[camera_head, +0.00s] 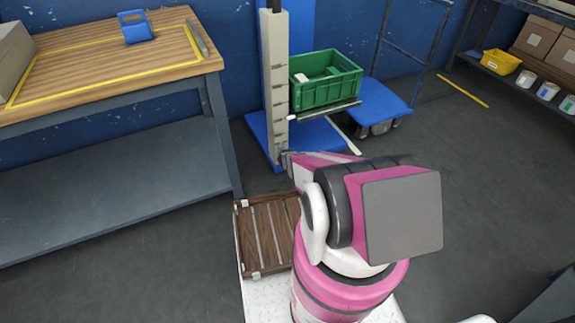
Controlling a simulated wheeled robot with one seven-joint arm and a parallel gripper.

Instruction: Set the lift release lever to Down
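The lift stands near the blue wall, with a pale slotted mast (275,85) on a blue base (310,140). Its platform (335,107) carries a green crate (325,85). A thin pale bar with a light end (352,147) sticks out low on the right of the mast; I cannot tell if it is the release lever, nor its setting. My pink and white arm reaches toward the lift base. The dark end near the foot of the mast seems to be my gripper (287,160); its fingers are too small and partly hidden to read.
A wooden workbench (110,62) with a blue holder (135,26) stands at left. A blue cart (385,103) is right of the lift. A shelf with a yellow bin (501,62) and boxes is at far right. Open floor (470,180) lies at right.

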